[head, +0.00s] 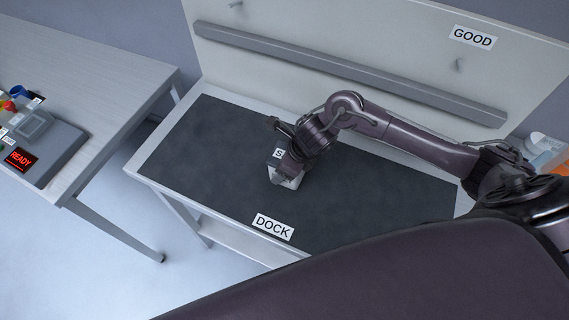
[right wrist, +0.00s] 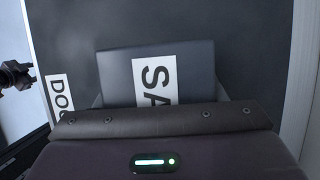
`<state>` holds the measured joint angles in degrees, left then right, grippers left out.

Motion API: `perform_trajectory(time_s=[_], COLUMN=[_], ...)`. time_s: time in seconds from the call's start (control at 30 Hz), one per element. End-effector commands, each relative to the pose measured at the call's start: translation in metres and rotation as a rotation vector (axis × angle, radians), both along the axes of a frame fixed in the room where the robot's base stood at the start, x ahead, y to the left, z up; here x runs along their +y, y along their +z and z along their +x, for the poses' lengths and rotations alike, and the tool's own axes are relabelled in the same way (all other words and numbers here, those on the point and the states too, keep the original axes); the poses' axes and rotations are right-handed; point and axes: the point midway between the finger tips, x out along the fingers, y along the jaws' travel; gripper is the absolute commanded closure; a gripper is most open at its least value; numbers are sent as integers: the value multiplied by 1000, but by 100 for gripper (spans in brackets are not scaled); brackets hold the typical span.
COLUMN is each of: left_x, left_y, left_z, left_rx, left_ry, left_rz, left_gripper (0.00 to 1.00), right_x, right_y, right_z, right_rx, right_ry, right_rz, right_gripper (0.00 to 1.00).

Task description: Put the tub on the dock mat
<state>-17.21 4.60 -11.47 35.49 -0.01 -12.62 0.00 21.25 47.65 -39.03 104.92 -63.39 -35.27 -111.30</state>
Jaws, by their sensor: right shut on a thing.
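The tub (head: 290,182) has a pale body and a dark top with a white label, part of which reads "SA" in the right wrist view (right wrist: 155,80). My right gripper (head: 287,174) is shut on the tub from above and hides much of it. The tub is over the middle of the dark dock mat (head: 365,195); I cannot tell whether its base touches the mat. A white "DOCK" label (head: 273,227) lies at the mat's front edge. A small dark jointed part at the left of the right wrist view looks like my left gripper (right wrist: 18,75); its jaws are unclear.
A back panel with a grey rail (head: 340,72), hooks and a "GOOD" sign (head: 473,38) stands behind the mat. A table (head: 100,105) on the left holds a grey device (head: 50,150) showing "READY". The mat is clear around the tub. Containers (head: 545,150) stand at far right.

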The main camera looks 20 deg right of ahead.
Motion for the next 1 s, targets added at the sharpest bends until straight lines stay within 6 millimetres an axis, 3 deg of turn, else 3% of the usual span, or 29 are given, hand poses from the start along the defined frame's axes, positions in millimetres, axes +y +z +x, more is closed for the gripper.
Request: perform_trajectory(time_s=[0.03, 0.07, 0.2, 0.57, 1.0], left_x=[0, 0, 0, 0, 0], left_y=[0, 0, 0, 0, -7], left_z=[0, 0, 0, 1, 1], left_rx=[0, 0, -1, -1, -2], left_ry=[0, 0, 0, 0, 0], left_rz=[0, 0, 0, 0, 0], left_gripper=[50, 50, 50, 50, 50], right_x=[0, 0, 0, -2, -23], right_y=[1, 0, 0, 6, 83], right_z=[0, 0, 0, 0, -24], right_rx=[-2, 0, 0, -3, -5], right_ry=[0, 0, 0, 1, 1], right_rz=[1, 0, 0, -1, -2], right_gripper=[68, 33, 15, 15, 15])
